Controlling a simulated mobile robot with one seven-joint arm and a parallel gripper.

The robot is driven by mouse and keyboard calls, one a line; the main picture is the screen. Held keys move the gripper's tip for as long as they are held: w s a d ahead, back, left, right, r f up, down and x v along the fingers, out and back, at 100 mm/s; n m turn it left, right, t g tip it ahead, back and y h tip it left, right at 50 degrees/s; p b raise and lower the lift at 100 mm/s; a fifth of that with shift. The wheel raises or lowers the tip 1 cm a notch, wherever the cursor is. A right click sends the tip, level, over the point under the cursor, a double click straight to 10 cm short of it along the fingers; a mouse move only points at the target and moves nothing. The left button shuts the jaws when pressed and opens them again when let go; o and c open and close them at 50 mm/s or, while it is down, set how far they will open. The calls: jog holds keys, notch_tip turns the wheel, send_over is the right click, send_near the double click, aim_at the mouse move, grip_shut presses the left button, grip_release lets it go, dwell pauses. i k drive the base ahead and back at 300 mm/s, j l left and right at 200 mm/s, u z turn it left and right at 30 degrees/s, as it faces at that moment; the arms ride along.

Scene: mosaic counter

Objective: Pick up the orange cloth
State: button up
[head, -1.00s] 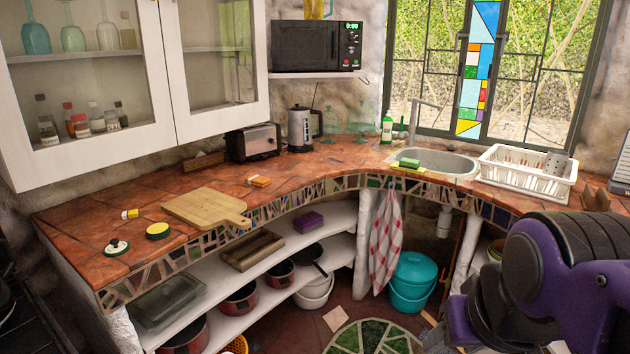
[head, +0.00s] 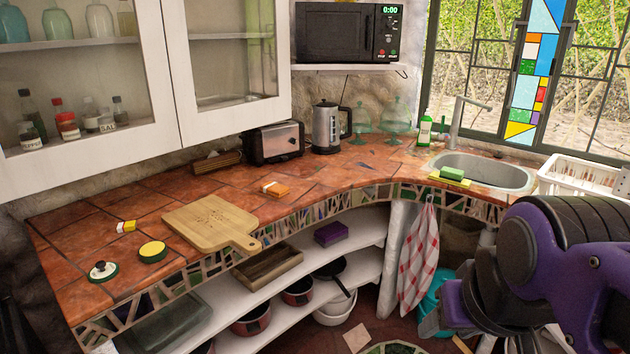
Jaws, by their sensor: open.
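A small orange item (head: 275,189), which looks like the folded orange cloth with a paler edge or underside, lies flat on the tiled counter (head: 335,176). It is to the right of and behind the wooden cutting board and in front of the toaster, apart from both. Nothing covers it. My purple and black arm (head: 560,265) shows at the lower right, well away from the cloth. The jaws of my gripper do not show in the head view.
The cutting board (head: 205,220) has its handle toward the counter's front edge. A toaster (head: 276,142) and kettle (head: 326,128) stand behind the cloth. A green sponge (head: 452,173) sits by the sink (head: 490,172). Bare tiles surround the cloth. Wall cabinets (head: 225,122) overhang the left counter.

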aim_at(276, 190)
jog(key=i+l+u, duration=0.15)
jog(key=i, duration=0.4)
jog(key=i+l+u, duration=0.15)
jog(key=i, duration=0.4)
